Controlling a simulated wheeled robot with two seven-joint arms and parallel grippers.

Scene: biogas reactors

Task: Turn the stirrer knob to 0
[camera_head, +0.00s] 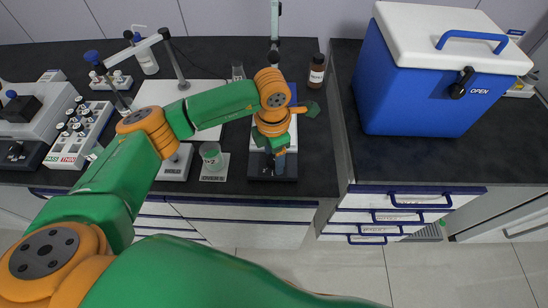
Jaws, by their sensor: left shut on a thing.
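The stirrer (259,166) stands near the front edge of the dark bench, with its dark front face towards me. My left arm reaches across from the left, and its wrist covers most of the stirrer's top. My left gripper (280,162) points down at the stirrer's front and is shut on the stirrer knob. The knob is hidden behind the gripper, so its setting cannot be read. My right gripper is not in view.
A beaker with green contents (211,155) stands on a small pale device left of the stirrer. A brown bottle (317,72) stands behind it to the right. A large blue cool box (415,100) stands on the right bench. A vial rack (78,133) is at left.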

